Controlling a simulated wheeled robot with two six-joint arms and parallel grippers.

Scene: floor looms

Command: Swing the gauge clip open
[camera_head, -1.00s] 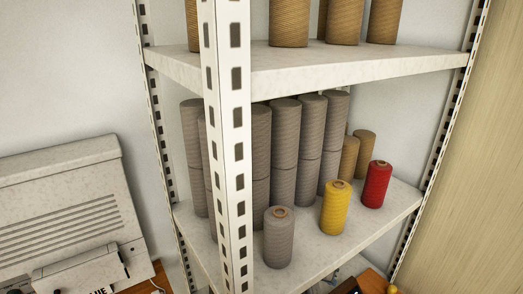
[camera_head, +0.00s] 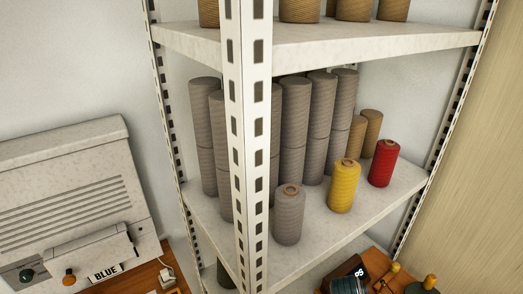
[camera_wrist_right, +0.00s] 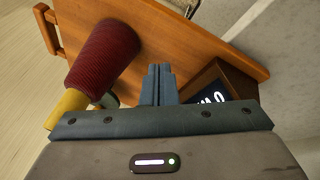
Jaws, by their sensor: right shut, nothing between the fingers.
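I cannot make out the gauge clip in either view. In the right wrist view my right gripper (camera_wrist_right: 158,78) is shut, with its blue-grey fingers together and nothing between them. The fingers point over a wooden tabletop (camera_wrist_right: 165,38). A dark box with a lit white display (camera_wrist_right: 212,93) is just right of the fingers. A dark red yarn cone (camera_wrist_right: 103,55) is to their left.
A white metal shelf (camera_head: 335,222) holds grey cones, a grey spool (camera_head: 289,215), a yellow spool (camera_head: 344,186) and a red spool (camera_head: 384,163). A dark display box (camera_head: 360,271) shows at bottom right.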

